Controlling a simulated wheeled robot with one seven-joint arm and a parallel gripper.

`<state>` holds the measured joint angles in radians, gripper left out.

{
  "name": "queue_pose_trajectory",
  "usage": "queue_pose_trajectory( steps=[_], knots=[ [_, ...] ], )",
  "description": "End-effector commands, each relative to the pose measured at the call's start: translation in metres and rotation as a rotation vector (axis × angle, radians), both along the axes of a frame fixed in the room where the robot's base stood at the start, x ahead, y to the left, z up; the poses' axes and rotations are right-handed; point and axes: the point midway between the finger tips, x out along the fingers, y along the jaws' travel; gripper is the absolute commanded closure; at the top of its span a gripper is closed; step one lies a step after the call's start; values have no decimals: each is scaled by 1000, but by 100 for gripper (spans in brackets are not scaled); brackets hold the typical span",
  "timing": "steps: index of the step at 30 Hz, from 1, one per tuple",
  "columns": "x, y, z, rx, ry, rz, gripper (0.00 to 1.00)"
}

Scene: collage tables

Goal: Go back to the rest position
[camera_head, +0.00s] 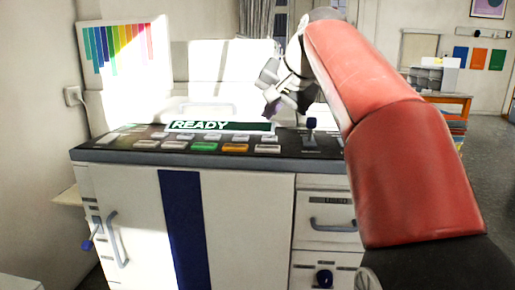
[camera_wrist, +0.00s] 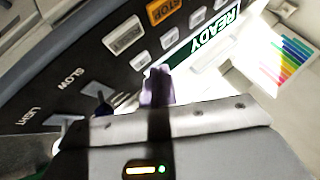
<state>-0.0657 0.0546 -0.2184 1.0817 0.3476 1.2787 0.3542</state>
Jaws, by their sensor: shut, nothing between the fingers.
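My gripper (camera_head: 272,103) is at the end of my red arm, above the right half of a machine's control panel (camera_head: 135,143) in the head view. It is shut and empty. In the wrist view its dark fingers (camera_wrist: 157,88) show together in front of the panel, which is seen tilted. I cannot tell the exact gap between the fingertips and the panel. The panel carries a "READY" display (camera_head: 215,126), a green button (camera_head: 203,147), an orange button (camera_head: 235,148) and a blue-topped lever (camera_head: 311,124).
The machine's white cabinet (camera_head: 130,190) has a blue stripe, a door handle (camera_head: 115,238) and drawers at right. A colour-bar chart (camera_head: 122,52) stands behind at left. A wall is close on the left. Open floor (camera_head: 490,130) and a wooden table (camera_head: 450,98) are at right.

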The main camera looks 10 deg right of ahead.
Motion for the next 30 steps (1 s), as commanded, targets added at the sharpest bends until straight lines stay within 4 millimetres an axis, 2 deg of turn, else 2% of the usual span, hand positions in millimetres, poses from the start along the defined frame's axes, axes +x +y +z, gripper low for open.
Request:
queue_pose_trajectory(
  steps=[5, 8, 14, 18, 21, 25, 27, 30],
  knots=[
    [-31, -4, -24, -34, 26, 18, 100],
    [-64, -5, -55, -81, 52, 47, 100],
    [-138, -1, -134, -210, 107, 129, 100],
    [-193, 3, -200, -319, 146, 202, 100],
    [-227, 5, -244, -393, 171, 250, 100],
    [-258, 4, -288, -464, 194, 299, 100],
    [-268, 4, -302, -488, 203, 315, 100],
    [-275, 3, -312, -505, 209, 326, 100]
  ],
)
